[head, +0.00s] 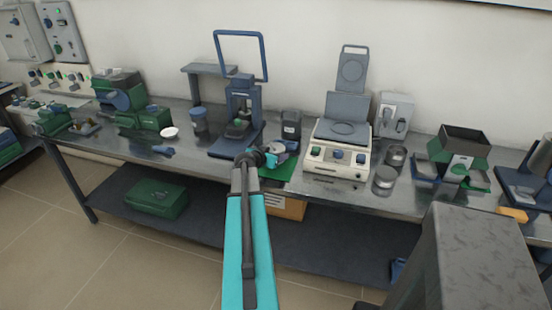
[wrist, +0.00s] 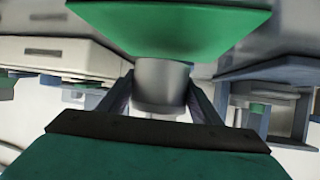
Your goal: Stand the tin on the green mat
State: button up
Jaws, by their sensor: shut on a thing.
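The tin (wrist: 162,84) is a plain grey cylinder between my two gripper fingers in the wrist view. My gripper (wrist: 162,98) is shut on its sides. The green mat (wrist: 165,32) fills the top middle of the wrist view, right against the tin's far end; I cannot tell whether they touch. In the head view my gripper (head: 266,155) is over the green mat (head: 280,171) near the bench's front edge. My arm and gripper hide part of the mat there, and the tin is hard to make out.
A blue press-like stand (head: 240,120) is just left and behind the mat. A cream instrument (head: 338,155) with a raised lid stands to its right, with a dark jar (head: 291,126) behind. Grey canisters (head: 385,180) stand farther right.

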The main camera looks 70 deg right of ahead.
jog(key=shift+f+p, duration=0.4)
jog(key=shift+f, duration=0.9)
jog(key=shift+f, duration=0.15)
jog(key=o, duration=1.2)
jog(key=shift+c, duration=0.2)
jog(key=shift+r, duration=0.2)
jog(key=shift+w+a+r, duration=0.1)
jog(key=shift+a+r, duration=0.05)
jog(key=shift+a, duration=0.4)
jog(key=shift+b+v, duration=1.6)
jog(key=shift+v, duration=3.8)
